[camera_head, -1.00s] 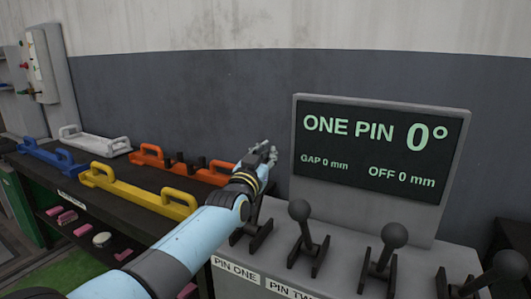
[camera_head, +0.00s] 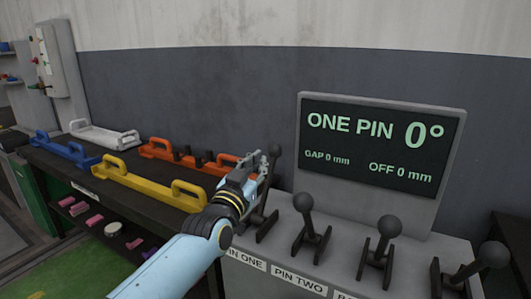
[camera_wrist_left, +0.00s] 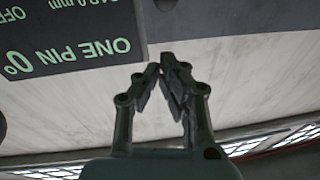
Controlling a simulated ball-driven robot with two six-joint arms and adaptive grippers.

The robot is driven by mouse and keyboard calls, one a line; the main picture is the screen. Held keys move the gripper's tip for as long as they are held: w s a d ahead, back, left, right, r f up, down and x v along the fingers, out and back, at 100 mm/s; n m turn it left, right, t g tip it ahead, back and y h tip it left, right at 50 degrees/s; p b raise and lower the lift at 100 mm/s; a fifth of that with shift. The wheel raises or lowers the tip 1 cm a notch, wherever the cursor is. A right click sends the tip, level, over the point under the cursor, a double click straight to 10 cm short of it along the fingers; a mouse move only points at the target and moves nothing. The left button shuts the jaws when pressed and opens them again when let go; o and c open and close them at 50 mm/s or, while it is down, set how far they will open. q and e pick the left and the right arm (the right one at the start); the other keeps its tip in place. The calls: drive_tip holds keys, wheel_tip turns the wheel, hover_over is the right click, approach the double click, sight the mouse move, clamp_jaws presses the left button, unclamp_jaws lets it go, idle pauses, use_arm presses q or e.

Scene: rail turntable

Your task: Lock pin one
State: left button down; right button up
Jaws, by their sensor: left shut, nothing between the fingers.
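The pin one lever (camera_head: 273,178) has a dark round knob and stands nearly upright at the left end of the console; its lower part is partly hidden by my arm. The label PIN ONE (camera_head: 247,262) is partly covered by my arm. My left gripper (camera_head: 259,161) is just left of the lever, near knob height; I cannot tell if they touch. In the left wrist view my left gripper (camera_wrist_left: 165,70) is shut with nothing in it. The screen (camera_head: 380,146) reads ONE PIN 0°, GAP 0 mm, OFF 0 mm. My right gripper is not in view.
More levers stand to the right: the pin two lever (camera_head: 308,225), another lever (camera_head: 382,245) and one at the far right (camera_head: 470,270). A dark bench (camera_head: 125,160) at left holds yellow (camera_head: 140,186), blue (camera_head: 65,150), orange (camera_head: 165,150) and white (camera_head: 104,135) handled pieces.

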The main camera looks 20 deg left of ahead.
use_arm(q)
drive_tip(key=shift+s+f, duration=0.2)
drive_tip(key=shift+s, duration=0.8)
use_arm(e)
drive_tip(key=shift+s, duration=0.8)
use_arm(q)
drive_tip(key=s+a+f+g+b, duration=0.1)
drive_tip(key=s+f+g+b, duration=0.15)
drive_tip(key=s+f, duration=0.75)
drive_tip(key=s+f+g+b, duration=0.1)
drive_tip(key=s+f+g, duration=0.35)
drive_tip(key=f, duration=1.25)
drive_tip(key=s+a+f+g+b, duration=0.1)
drive_tip(key=s+f+g, duration=0.1)
drive_tip(key=s+f, duration=0.85)
drive_tip(key=s+a+f+g, duration=0.1)
drive_tip(key=s+f+g, duration=0.2)
drive_tip(key=s+f, duration=0.3)
drive_tip(key=s+f+g+b, duration=0.1)
drive_tip(key=s+f+g, duration=0.2)
drive_tip(key=s+f, duration=0.4)
drive_tip(key=s+a+f+g+b, duration=0.1)
drive_tip(key=s+f+g, duration=0.3)
drive_tip(key=s, duration=1.5)
wheel_tip(320, 180, down, 3)
drive_tip(key=shift+s+a+f, duration=0.15)
drive_tip(key=shift+a, duration=0.15)
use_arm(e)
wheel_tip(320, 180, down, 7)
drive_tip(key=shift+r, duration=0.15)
